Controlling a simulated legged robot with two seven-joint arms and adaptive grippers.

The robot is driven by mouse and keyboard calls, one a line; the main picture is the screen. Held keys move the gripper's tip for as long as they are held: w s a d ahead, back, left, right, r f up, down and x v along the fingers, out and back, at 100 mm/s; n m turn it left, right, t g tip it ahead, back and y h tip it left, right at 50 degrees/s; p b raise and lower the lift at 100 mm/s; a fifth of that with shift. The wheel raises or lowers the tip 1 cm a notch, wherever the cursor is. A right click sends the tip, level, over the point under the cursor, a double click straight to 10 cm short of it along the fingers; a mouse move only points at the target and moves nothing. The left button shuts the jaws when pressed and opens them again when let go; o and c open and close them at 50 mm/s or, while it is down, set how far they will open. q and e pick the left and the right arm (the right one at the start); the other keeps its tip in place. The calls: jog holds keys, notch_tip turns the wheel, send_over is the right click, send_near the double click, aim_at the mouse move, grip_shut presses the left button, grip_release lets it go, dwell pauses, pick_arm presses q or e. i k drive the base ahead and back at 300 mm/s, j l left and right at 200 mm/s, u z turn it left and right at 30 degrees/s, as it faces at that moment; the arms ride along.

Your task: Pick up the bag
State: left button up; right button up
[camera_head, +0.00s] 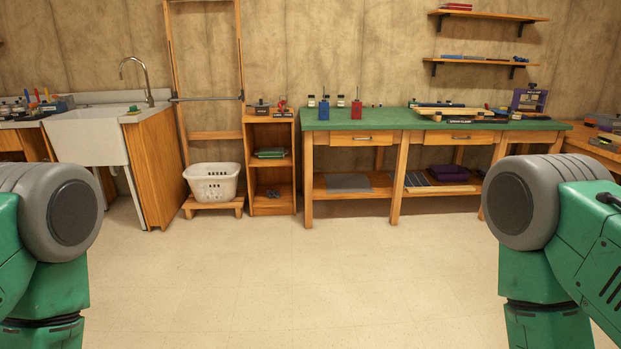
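I cannot clearly make out a bag. A soft-looking purple thing (449,173) lies on the lower shelf of the green-topped workbench, to the right; it is too small to tell whether it is a bag. A folded green thing (270,153) lies in the small wooden cabinet, also unclear. My green and grey arm parts show at the left and right edges, well short of the bench. Neither of my grippers is in view.
The workbench (380,120) stands along the back wall, tools on top. Left of it are the wooden cabinet (284,132), a white basket (212,183) on a low stand, and a sink (88,138). The pale tiled floor (290,270) ahead is clear.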

aim_at(356, 106)
jog(key=i, duration=3.9)
